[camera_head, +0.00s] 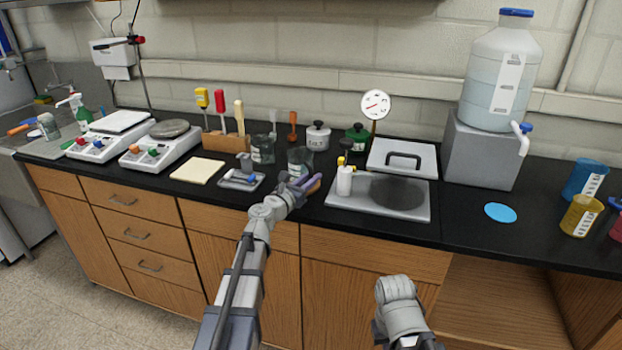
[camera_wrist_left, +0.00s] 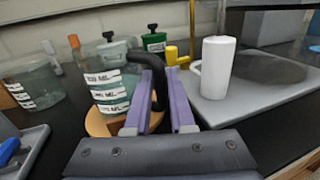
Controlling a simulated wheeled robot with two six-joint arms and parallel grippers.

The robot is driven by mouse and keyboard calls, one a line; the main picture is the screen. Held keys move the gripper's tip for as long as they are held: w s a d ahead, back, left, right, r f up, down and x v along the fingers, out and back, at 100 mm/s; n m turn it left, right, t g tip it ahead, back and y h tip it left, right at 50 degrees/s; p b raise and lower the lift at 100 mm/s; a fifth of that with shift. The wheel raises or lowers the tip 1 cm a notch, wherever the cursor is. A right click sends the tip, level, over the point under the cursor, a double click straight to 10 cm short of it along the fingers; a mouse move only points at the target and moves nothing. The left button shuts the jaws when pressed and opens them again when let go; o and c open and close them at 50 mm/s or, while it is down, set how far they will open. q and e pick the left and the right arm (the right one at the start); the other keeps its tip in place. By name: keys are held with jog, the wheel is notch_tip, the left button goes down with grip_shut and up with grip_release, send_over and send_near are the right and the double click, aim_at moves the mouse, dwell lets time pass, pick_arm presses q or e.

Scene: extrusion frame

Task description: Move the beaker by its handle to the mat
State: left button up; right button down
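The clear beaker (camera_head: 300,161) with white markings and a black handle stands upright on the counter. In the left wrist view the beaker (camera_wrist_left: 106,90) stands on a round brown base, its handle (camera_wrist_left: 131,56) turned toward me. My left gripper (camera_head: 308,183) reaches it from the front; in the wrist view its purple fingers (camera_wrist_left: 168,92) stand apart on either side of the handle, and contact is unclear. A flat round blue mat (camera_head: 500,212) lies bare on the counter at right. My right arm shows low in the head view, its gripper out of frame.
A second beaker (camera_head: 262,150) and a small grey tray (camera_head: 243,181) are left. A water jug on a grey block (camera_head: 484,160) stands behind the mat; coloured beakers (camera_head: 580,216) stand right.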

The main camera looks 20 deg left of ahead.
pick_arm(q)
jog(key=o, duration=0.4)
